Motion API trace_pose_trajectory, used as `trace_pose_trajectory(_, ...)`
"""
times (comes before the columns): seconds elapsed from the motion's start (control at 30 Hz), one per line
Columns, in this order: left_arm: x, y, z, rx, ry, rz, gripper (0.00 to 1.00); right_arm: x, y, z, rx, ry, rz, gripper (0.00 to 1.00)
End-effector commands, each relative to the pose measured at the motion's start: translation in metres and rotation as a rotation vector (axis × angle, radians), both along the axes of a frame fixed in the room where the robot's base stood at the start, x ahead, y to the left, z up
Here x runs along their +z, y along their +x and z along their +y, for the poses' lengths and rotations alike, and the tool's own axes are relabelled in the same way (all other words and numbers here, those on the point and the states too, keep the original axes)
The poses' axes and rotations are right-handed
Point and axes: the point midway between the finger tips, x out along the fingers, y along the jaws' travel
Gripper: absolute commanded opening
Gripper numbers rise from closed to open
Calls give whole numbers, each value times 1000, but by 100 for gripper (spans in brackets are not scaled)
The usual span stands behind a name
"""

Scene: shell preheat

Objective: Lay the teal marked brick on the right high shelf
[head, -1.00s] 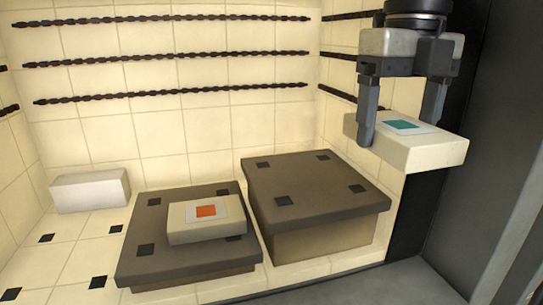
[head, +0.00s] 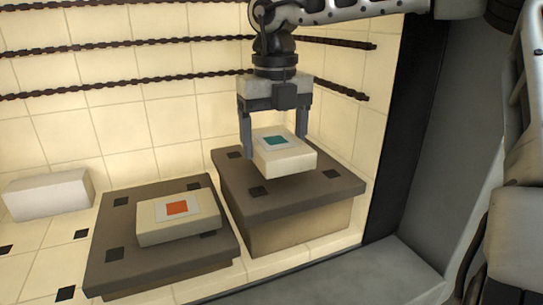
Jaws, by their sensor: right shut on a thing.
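The teal marked brick (head: 284,158) is a cream block with a teal square on its top. My right gripper (head: 275,150) is shut on it, with one finger at each side, and holds it level. The brick is over the right high shelf (head: 310,188), a dark slab with black squares on a tan block. A small gap seems to show under the brick, though its far underside is hidden. My left gripper is not in view.
An orange marked brick (head: 181,222) lies on the lower dark shelf (head: 120,265) to the left. A plain white block (head: 48,195) stands at the far left. Dark twisted bars (head: 130,82) line the tiled back wall. The dark opening edge (head: 400,140) is at the right.

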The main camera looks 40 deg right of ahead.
Motion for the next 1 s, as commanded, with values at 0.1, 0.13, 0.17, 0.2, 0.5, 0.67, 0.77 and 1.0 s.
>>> trace_pose_trajectory(0.1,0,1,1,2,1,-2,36,-5,5,1,0,0,-1,45)
trace_pose_trajectory(0.13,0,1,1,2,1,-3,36,-8,6,1,0,0,0,45)
trace_pose_trajectory(0.17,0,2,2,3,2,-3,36,-11,8,1,0,0,1,45)
trace_pose_trajectory(0.2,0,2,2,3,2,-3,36,-16,7,1,0,1,2,45)
trace_pose_trajectory(0.5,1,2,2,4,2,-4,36,-38,7,1,0,0,-3,45)
trace_pose_trajectory(0.67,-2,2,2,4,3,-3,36,-40,7,1,0,0,-2,45)
trace_pose_trajectory(0.77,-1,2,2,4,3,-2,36,-41,7,1,0,0,-1,94)
trace_pose_trajectory(1.0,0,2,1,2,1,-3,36,-41,7,1,0,0,0,99)
